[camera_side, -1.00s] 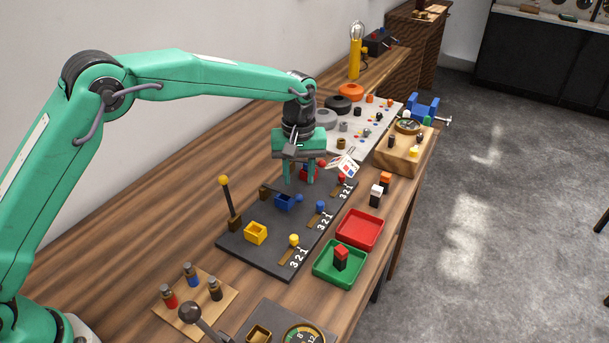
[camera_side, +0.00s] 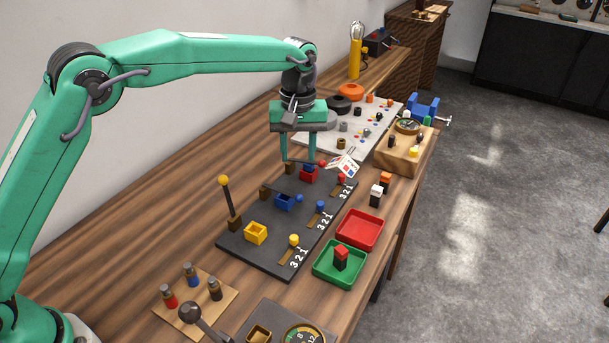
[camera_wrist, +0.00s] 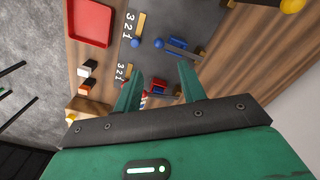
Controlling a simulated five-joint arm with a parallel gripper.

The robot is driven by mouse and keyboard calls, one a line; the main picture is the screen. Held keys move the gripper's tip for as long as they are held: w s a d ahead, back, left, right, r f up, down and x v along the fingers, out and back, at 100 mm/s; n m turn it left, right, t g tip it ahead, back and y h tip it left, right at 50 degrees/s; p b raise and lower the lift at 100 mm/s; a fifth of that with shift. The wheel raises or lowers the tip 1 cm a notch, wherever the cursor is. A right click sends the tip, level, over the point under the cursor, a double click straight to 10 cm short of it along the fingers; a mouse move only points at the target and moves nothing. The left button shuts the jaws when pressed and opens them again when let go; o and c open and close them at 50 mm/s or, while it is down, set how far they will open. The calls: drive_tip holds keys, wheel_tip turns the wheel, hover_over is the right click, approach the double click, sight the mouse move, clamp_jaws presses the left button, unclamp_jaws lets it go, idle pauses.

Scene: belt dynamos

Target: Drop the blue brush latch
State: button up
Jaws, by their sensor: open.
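The blue brush latch (camera_side: 299,198) lies lowered, its blue knob resting just beyond the blue box (camera_side: 284,203) and its arm across it. In the wrist view the blue latch knob (camera_wrist: 159,42) and its flat arm also show. My gripper (camera_side: 298,159) is open and empty, pointing down above the red box (camera_side: 308,175), behind the blue station. It touches no latch that I can tell. In the wrist view my gripper's fingers (camera_wrist: 160,76) are spread apart.
The yellow latch (camera_side: 224,182) stands upright on the dark board. The red latch (camera_side: 321,164) lies lowered. The yellow box (camera_side: 256,233), a red tray (camera_side: 360,229) and a green tray (camera_side: 326,273) are nearby. A small white card (camera_side: 345,165) sits close right of my gripper.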

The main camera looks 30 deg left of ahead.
drive_tip(key=shift+r, duration=0.7)
drive_tip(key=n+g, duration=0.2)
drive_tip(key=n, duration=0.3)
approach(300, 195)
drive_tip(key=shift+s+d+f+y, duration=0.25)
drive_tip(key=shift+d+f+y, duration=0.15)
drive_tip(key=shift+d+f, duration=0.05)
drive_tip(key=shift+f, duration=0.1)
drive_tip(key=shift+x, duration=3.85)
drive_tip(key=shift+w+a, duration=0.15)
drive_tip(key=shift+a, duration=0.05)
clamp_jaws()
